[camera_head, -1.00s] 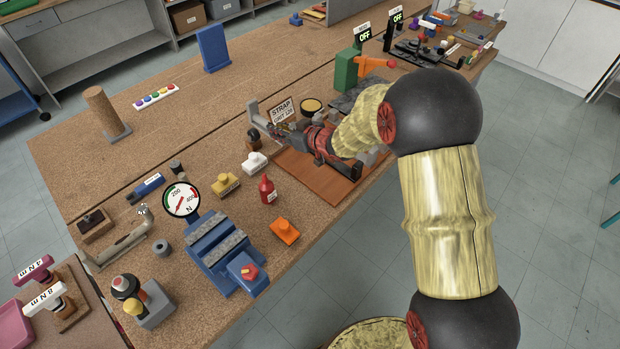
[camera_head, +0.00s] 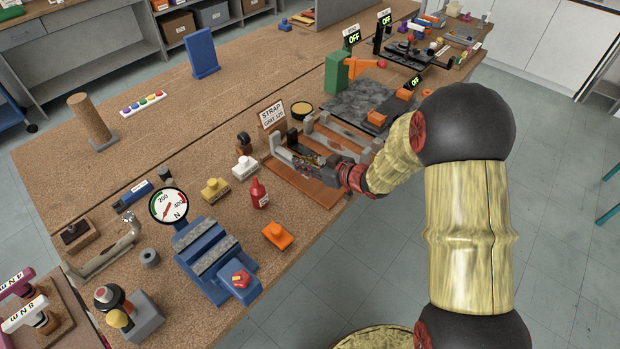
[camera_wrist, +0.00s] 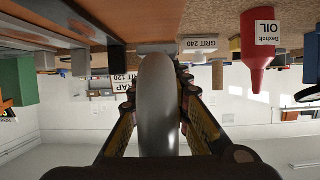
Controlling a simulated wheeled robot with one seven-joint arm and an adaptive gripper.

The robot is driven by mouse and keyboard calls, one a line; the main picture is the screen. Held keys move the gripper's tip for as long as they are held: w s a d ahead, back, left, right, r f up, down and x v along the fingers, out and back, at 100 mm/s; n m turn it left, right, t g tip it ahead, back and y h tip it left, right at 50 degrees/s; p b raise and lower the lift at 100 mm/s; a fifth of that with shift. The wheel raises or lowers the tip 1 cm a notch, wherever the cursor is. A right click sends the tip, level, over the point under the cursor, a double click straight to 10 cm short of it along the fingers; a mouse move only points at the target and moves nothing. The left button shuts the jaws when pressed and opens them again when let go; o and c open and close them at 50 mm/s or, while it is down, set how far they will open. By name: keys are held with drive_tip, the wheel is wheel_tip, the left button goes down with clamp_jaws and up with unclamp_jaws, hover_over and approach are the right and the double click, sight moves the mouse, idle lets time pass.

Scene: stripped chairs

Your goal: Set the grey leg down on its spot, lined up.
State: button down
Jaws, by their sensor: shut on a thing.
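My gripper (camera_head: 305,160) is shut on the grey leg (camera_wrist: 158,105), which stands between the two fingers in the wrist view, smooth and rounded. In the head view my gripper is low over the brown wooden board (camera_head: 302,186) with grey pieces on it, near the bench's front edge. A grey end past the fingertips (camera_head: 279,147) looks like part of the leg. My fingers and wrist hide much of the leg. I cannot tell whether it touches the board or is lined up with its spot.
The STRAP sign (camera_head: 271,114) and a white block (camera_head: 244,167) stand left of the board. A red oil bottle (camera_head: 259,193) and a blue vise (camera_head: 215,255) are nearer. A dark grey slab (camera_head: 362,103) and green post (camera_head: 337,72) lie behind.

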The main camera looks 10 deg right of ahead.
drive_tip(key=shift+s+d+f, duration=0.45)
drive_tip(key=shift+d+f, duration=0.05)
drive_tip(key=shift+f, duration=0.25)
drive_tip(key=shift+s+d+f+b, duration=0.15)
drive_tip(key=shift+f+b, duration=0.25)
drive_tip(key=shift+f, duration=0.4)
drive_tip(key=shift+s+d+f+b, duration=0.1)
drive_tip(key=shift+f+b, duration=0.25)
drive_tip(key=shift+f, duration=0.4)
drive_tip(key=shift+f, duration=0.2)
drive_tip(key=c, duration=1.7)
unclamp_jaws()
drive_tip(key=shift+o, duration=0.2)
drive_tip(key=shift+f+b, duration=0.15)
drive_tip(key=shift+b, duration=0.2)
drive_tip(key=p+v, duration=0.1)
drive_tip(key=v, duration=0.2)
drive_tip(key=p+v, duration=0.1)
drive_tip(key=v, duration=0.2)
drive_tip(key=shift+s+a+r+p, duration=0.1)
drive_tip(key=shift+s+r+p, duration=0.1)
drive_tip(key=shift+r+p, duration=0.2)
drive_tip(key=shift+s+d+r, duration=0.2)
drive_tip(key=shift+s+d, duration=0.15)
drive_tip(key=shift+s, duration=0.2)
